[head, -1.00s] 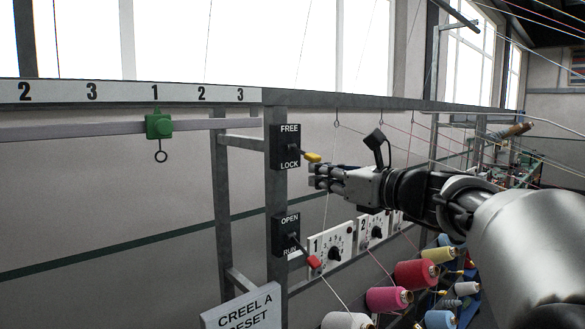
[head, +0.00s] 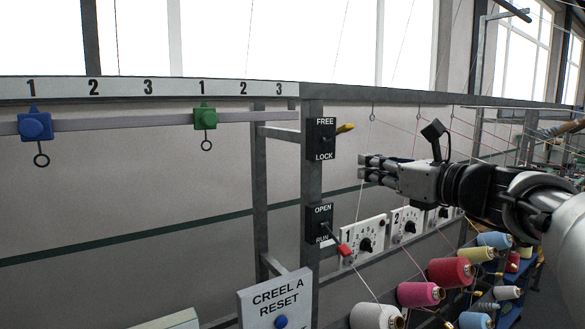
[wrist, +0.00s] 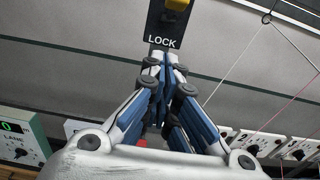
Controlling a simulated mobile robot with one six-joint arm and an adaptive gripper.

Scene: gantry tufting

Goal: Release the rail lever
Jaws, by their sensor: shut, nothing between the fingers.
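The rail lever (head: 345,128) has a yellow handle and sits on a black plate marked FREE at the top and LOCK at the bottom. Its handle is tilted up toward FREE. My gripper (head: 364,168) is shut and empty, below and to the right of the handle, apart from it in the head view. In the wrist view the closed fingertips (wrist: 165,57) lie just below the LOCK label, and the yellow handle (wrist: 178,4) shows at the top edge, partly cut off.
Below is a second black plate (head: 319,222) marked OPEN and RUN, its red-tipped lever (head: 344,250) pointing down. Green (head: 205,117) and blue (head: 34,126) carriages hang on the rail at left. Numbered dials, thread cones (head: 452,271) and taut threads lie below and right.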

